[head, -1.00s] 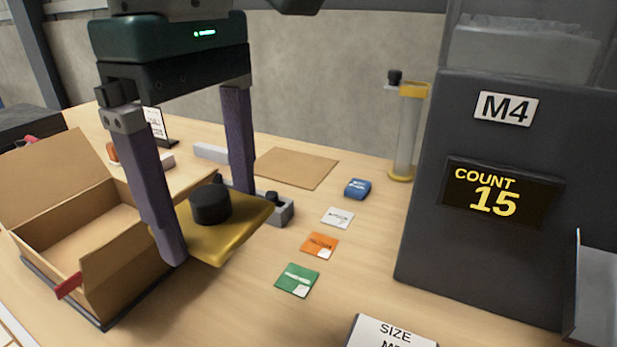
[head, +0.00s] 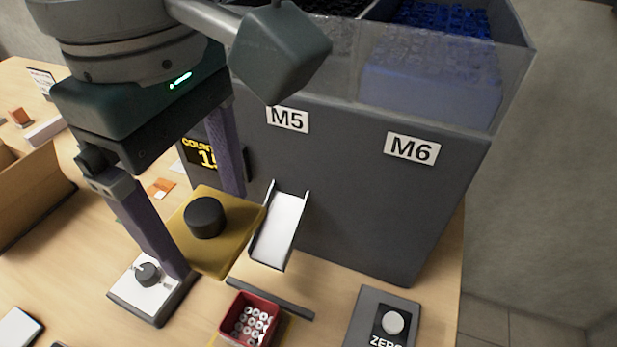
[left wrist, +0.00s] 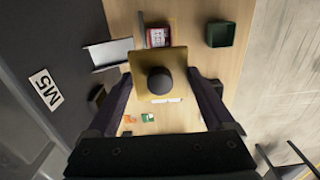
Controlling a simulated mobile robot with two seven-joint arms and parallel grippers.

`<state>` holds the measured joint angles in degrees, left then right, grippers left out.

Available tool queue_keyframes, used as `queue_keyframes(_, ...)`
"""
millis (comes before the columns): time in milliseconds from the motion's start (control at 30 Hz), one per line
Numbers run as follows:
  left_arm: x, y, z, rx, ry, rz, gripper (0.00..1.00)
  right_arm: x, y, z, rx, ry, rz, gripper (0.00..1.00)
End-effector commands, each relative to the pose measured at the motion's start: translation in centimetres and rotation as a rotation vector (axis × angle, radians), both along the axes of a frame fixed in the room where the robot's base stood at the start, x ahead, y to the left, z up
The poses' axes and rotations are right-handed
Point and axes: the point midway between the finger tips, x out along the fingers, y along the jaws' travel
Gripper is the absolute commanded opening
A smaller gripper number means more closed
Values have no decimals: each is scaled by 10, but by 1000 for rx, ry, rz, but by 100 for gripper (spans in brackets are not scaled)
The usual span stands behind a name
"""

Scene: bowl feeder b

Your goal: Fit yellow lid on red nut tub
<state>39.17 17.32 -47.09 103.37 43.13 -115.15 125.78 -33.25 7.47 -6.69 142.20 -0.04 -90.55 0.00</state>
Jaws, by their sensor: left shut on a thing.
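My left gripper (head: 207,232) is shut on the yellow lid (head: 232,256), a square plate with a black round knob on top. The lid is held roughly level above the table. In the left wrist view the lid (left wrist: 147,85) sits between both fingers. The red nut tub (head: 232,306) stands on the table at the bottom of the head view, open and filled with white nuts. The lid is above and behind the tub, apart from it. The tub also shows beyond the lid in the left wrist view (left wrist: 148,38). My right gripper is not in view.
A metal chute (head: 279,228) comes from the grey feeder (head: 370,210) close to the lid. A dark bar (head: 270,299) lies behind the tub. A button box (head: 385,320) is at right, a knob box (head: 150,290) at left. A green tub (left wrist: 220,34) stands nearby.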

Motion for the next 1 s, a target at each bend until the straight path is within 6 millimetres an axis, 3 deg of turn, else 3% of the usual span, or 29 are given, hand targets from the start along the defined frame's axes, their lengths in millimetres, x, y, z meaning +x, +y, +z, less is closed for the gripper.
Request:
queue_keyframes(67,-1,0,-7,-1,3,1,32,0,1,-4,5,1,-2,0)
queue_keyframes(200,-3,-1,-43,-1,5,3,32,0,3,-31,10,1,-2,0)
queue_keyframes(533,-2,0,-131,3,3,1,32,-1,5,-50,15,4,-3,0)
queue_keyframes(1000,-2,0,-193,3,1,2,32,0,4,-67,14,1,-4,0)
